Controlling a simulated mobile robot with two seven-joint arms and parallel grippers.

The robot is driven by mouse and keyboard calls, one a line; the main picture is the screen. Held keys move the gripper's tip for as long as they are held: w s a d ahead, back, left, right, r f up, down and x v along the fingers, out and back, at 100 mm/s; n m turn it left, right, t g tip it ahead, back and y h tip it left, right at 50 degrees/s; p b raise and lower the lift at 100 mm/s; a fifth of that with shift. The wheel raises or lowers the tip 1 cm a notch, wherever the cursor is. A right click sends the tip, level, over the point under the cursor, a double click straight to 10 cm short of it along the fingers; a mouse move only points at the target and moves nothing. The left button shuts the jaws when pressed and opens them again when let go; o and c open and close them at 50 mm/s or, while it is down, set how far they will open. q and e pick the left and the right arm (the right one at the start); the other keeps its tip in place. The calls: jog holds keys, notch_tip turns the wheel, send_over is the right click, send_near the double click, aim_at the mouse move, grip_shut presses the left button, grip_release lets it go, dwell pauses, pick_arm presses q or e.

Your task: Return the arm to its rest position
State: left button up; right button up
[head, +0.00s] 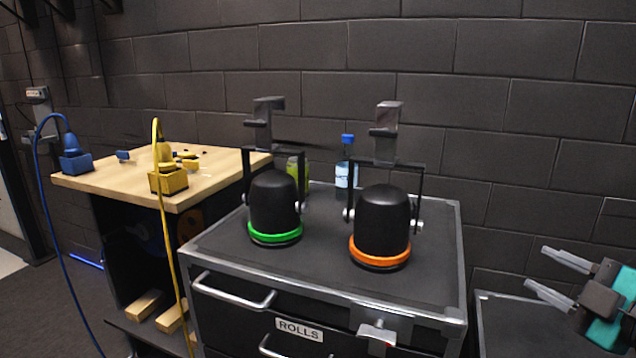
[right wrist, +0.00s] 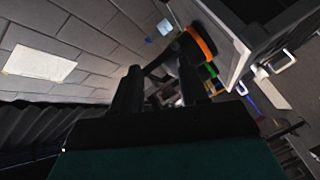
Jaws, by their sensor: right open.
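My right gripper (head: 548,270) is at the right edge of the head view, its two pale fingers apart and pointing left, with nothing between them. It is clear of the cabinet, to its right. In the right wrist view its dark fingers (right wrist: 158,90) are spread and empty. Two black domed buttons stand on the cabinet top (head: 330,290): one with a green ring (head: 275,236) at left, one with an orange ring (head: 378,255) at right. The orange ring also shows in the right wrist view (right wrist: 201,42). My left gripper is not in view.
A wooden table (head: 105,182) at left carries a blue plug block (head: 76,164) and a yellow one (head: 168,182), with cables hanging down. A bottle with a blue cap (head: 346,172) stands behind the buttons. Drawer handles (head: 234,290) stick out at the cabinet front.

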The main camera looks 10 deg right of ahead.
notch_tip(320, 180, down, 10)
jog(key=s+f+m+g+h+p, duration=0.1)
jog(key=m+g+h+p, duration=0.1)
jog(key=m, duration=0.3)
jog(key=s+a+f+m+g+p, duration=0.2)
jog(key=s+a+f+m, duration=0.2)
jog(key=a+f, duration=0.7)
notch_tip(320, 180, down, 2)
jog(key=shift+s+f+m+g+y+p, duration=0.1)
jog(key=shift+s+m+g+y+p, duration=0.05)
jog(key=shift+m+g+y+p, duration=0.2)
jog(key=shift+m+g+y, duration=0.45)
jog(key=shift+m+y, duration=0.3)
jog(key=s+a+f, duration=0.1)
jog(key=a, duration=0.2)
jog(key=s+a+f, duration=0.1)
jog(key=a, duration=0.3)
jog(key=s+a+f+p, duration=0.1)
jog(key=a+f, duration=0.1)
jog(key=a, duration=0.2)
jog(key=shift+c, duration=0.6)
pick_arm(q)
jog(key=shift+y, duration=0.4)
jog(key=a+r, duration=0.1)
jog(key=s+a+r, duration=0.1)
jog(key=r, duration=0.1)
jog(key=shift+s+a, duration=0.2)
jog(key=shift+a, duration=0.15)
pick_arm(e)
jog(key=shift+d, duration=0.1)
